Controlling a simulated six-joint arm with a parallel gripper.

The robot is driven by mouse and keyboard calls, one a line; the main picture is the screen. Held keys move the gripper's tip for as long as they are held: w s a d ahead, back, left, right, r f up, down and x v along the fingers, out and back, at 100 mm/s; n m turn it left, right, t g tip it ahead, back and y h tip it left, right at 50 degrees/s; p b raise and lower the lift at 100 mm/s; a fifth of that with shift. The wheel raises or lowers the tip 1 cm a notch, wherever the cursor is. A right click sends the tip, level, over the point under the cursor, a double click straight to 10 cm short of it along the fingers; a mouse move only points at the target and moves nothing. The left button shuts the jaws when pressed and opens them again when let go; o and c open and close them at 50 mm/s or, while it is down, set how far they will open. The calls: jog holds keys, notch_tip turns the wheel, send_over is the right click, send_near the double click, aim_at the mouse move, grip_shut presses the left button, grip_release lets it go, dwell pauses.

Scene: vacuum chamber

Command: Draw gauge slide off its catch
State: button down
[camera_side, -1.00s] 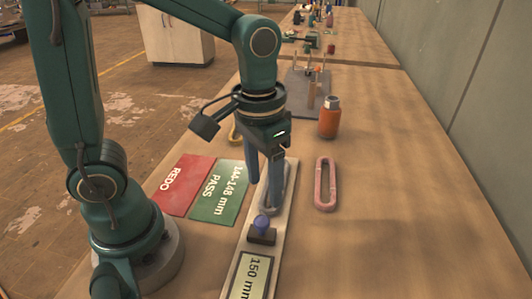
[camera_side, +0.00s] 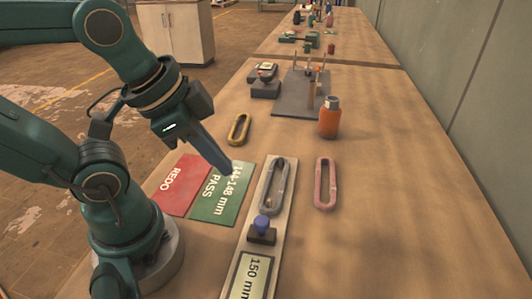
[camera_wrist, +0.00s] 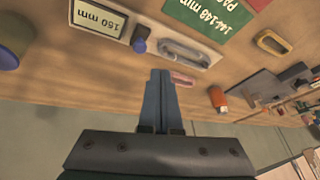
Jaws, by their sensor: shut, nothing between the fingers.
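The gauge (camera_side: 239,246) is a long pale bar with a display reading 150 mm (camera_side: 250,277). Its slide is a dark block with a blue knob (camera_side: 262,224), beside the near end of a grey oval link (camera_side: 265,192) lying on the bar. The knob (camera_wrist: 139,45) and grey link (camera_wrist: 205,58) also show in the wrist view. The catch itself is too small to make out. My gripper (camera_side: 229,172) is shut and empty, its tips in the air near the green card, left of the link. The wrist view shows its fingers together (camera_wrist: 160,75).
A green card marked PASS 144-148 mm (camera_side: 208,208) and a red REDO card (camera_side: 172,185) lie left of the gauge. A pink link (camera_side: 316,185) lies right, a yellow link (camera_side: 232,129) behind. An orange bottle (camera_side: 329,123) and a grey pegged plate (camera_side: 290,101) stand farther back.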

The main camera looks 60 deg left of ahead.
jog(key=d+m+g, duration=0.1)
jog(key=m, duration=0.4)
jog(key=m+g+h, duration=0.3)
jog(key=m+g, duration=0.4)
jog(key=m, duration=0.9)
send_over(265, 217)
jog(key=s+d, duration=0.2)
jog(key=x, duration=1)
jog(key=shift+s+d+f, duration=0.1)
jog(key=shift+d+f, duration=0.05)
jog(key=shift+f, duration=0.1)
jog(key=shift+w+a+f, duration=0.15)
jog(key=shift+w+a, duration=0.6)
jog(key=shift+a, duration=0.05)
jog(key=shift+w+a+f, duration=0.15)
jog(key=shift+w+a, duration=0.4)
jog(key=shift+a, duration=0.25)
